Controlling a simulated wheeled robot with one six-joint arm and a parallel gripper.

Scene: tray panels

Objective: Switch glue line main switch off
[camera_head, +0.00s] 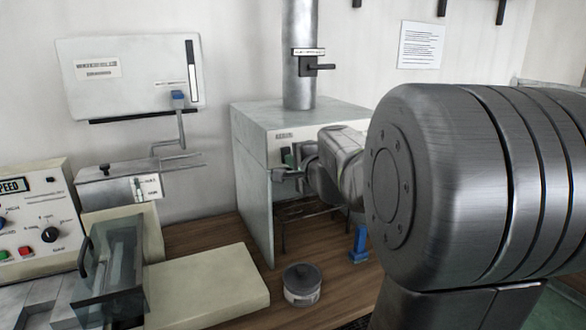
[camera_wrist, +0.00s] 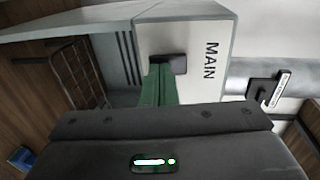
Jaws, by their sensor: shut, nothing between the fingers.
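The glue line main switch shows as a small dark block (camera_wrist: 172,62) beside the word MAIN in the wrist view. It is on the front of the pale cabinet (camera_head: 252,190), and in the head view it is a small dark shape (camera_head: 286,154). A green tapered piece (camera_wrist: 158,88) stands between this block and the dark gripper housing in the wrist view. I cannot tell if it is the switch lever. My gripper (camera_head: 284,174) is shut and empty, close to the lower part of the switch. Contact cannot be made out, and the switch's position is unclear.
A grey pipe (camera_head: 299,60) with a black handle (camera_head: 318,67) rises from the cabinet. A dark rack (camera_head: 305,212) and a blue object (camera_head: 359,246) are below. A control panel (camera_head: 30,220) is at left.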

